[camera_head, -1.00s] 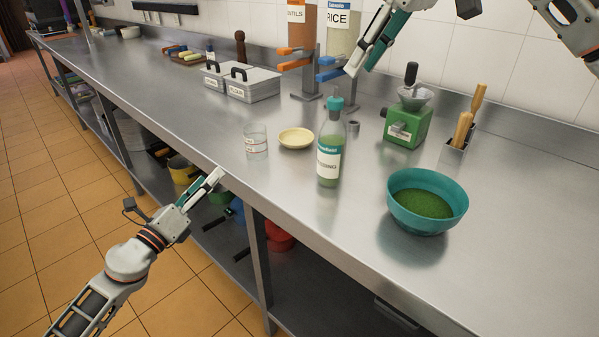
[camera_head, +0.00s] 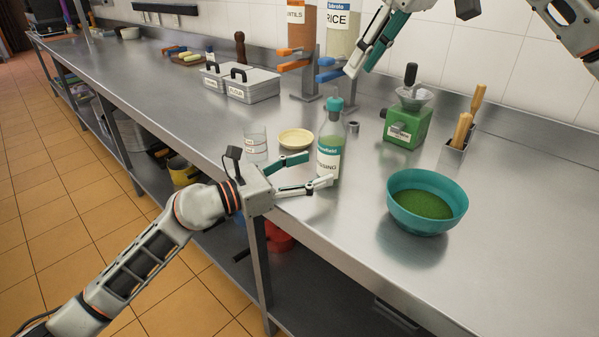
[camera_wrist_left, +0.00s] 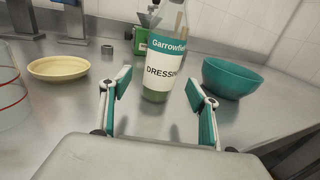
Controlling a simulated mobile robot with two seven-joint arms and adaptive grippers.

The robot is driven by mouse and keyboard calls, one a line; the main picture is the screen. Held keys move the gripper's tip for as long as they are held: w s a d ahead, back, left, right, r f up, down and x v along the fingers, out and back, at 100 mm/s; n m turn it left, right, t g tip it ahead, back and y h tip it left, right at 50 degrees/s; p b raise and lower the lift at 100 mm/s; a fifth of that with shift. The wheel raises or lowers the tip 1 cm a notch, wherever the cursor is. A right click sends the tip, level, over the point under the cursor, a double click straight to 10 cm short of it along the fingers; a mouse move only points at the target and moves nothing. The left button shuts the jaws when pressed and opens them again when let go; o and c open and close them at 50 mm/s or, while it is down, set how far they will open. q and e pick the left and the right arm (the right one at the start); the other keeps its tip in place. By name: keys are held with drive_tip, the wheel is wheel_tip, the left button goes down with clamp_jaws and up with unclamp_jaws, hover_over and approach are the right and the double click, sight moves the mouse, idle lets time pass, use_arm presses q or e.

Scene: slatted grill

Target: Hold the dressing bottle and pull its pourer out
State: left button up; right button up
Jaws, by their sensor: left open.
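The dressing bottle (camera_head: 329,160) stands upright on the steel counter, clear glass with a teal and white label and green contents. Its teal pourer (camera_head: 335,104) sits in the neck. My left gripper (camera_head: 318,170) is open at the bottle's left, pointing at its lower half. In the left wrist view the bottle (camera_wrist_left: 163,65) is ahead, between the lines of the two fingers, with a gap left; its top is cut off. My right gripper (camera_head: 361,71) is high above the back of the counter, empty as far as shown; its finger spacing is unclear.
A glass (camera_head: 255,146) and a cream dish (camera_head: 296,139) stand left of the bottle. A teal bowl (camera_head: 427,200) stands to its right, a green grinder (camera_head: 407,125) behind. Dispensers (camera_head: 342,35) stand at the back. The counter's front edge runs below my left gripper.

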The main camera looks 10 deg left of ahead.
sight(335, 98)
use_arm(q)
drive_tip(key=shift+x, duration=2.7)
drive_tip(key=shift+a, duration=0.1)
drive_tip(key=shift+c, duration=0.4)
drive_tip(key=c, duration=1.2)
drive_tip(key=shift+c, duration=0.2)
use_arm(e)
drive_tip(key=o, duration=0.4)
drive_tip(key=shift+w+a+r+m+g+h, duration=0.15)
drive_tip(key=shift+a+r+h, duration=0.15)
drive_tip(key=shift+r, duration=0.15)
drive_tip(key=shift+w+a+r+m+g+h, duration=0.2)
drive_tip(key=shift+a+r, duration=0.1)
drive_tip(key=shift+r, duration=0.15)
drive_tip(key=x, duration=1.1)
drive_tip(key=shift+w+f, duration=0.15)
drive_tip(key=shift+f, duration=0.2)
